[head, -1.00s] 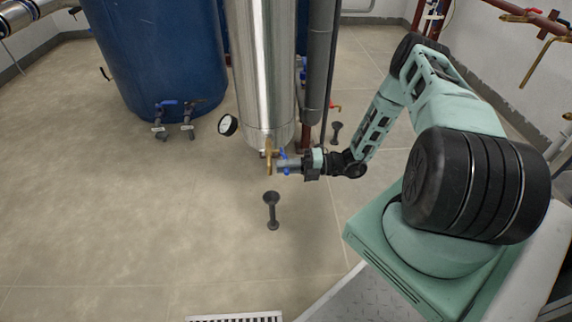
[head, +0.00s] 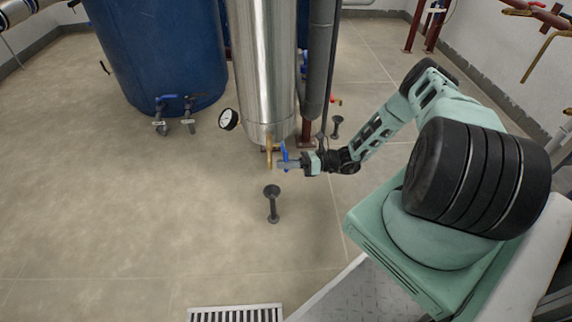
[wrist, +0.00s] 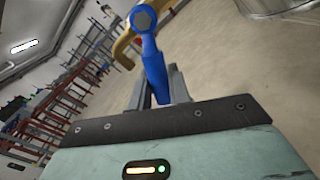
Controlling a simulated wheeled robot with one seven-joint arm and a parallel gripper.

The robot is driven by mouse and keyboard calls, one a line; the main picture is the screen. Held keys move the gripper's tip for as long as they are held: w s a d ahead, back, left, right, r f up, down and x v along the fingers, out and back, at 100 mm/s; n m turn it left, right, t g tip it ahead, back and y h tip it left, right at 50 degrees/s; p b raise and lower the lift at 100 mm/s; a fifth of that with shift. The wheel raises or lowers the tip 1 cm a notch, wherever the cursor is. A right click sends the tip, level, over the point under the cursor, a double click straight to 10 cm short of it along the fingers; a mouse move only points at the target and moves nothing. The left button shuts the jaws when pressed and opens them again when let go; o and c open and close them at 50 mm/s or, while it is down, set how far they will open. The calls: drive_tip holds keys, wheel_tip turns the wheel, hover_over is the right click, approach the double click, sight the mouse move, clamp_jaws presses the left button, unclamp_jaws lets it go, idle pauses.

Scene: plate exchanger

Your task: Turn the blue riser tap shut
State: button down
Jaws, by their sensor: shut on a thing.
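The blue riser tap (head: 284,152) is a blue lever on a brass pipe (head: 269,155) at the foot of the steel column. In the wrist view the blue lever (wrist: 152,62) runs from a round grey pivot cap down between my fingers, and the brass pipe (wrist: 124,48) curves behind it. My gripper (head: 286,164) reaches in from the right at the lever. In the wrist view my gripper (wrist: 158,92) is shut on the lever's lower end. The lever's tip is hidden behind my gripper's body.
A dark drain funnel (head: 272,200) stands on the floor just below my gripper. The steel column (head: 262,75) carries a gauge (head: 228,119) on its left. A grey pipe (head: 318,60) stands on its right. A blue tank (head: 160,55) is behind left. The left floor is clear.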

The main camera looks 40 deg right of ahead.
drive_tip(key=shift+w+d+f+n, duration=0.15)
drive_tip(key=shift+w+d+n, duration=0.2)
drive_tip(key=shift+n, duration=0.6)
drive_tip(key=shift+w+d+f+n, duration=0.2)
drive_tip(key=shift+w+n, duration=0.3)
drive_tip(key=shift+n, duration=0.5)
drive_tip(key=shift+w+d+f+n, duration=0.1)
drive_tip(key=shift+w+d+n, duration=0.3)
drive_tip(key=shift+n, duration=0.55)
drive_tip(key=c, duration=1.3)
unclamp_jaws()
drive_tip(key=shift+d, duration=0.1)
drive_tip(key=p+v, duration=0.2)
drive_tip(key=v, duration=1.5)
drive_tip(key=shift+s, duration=0.15)
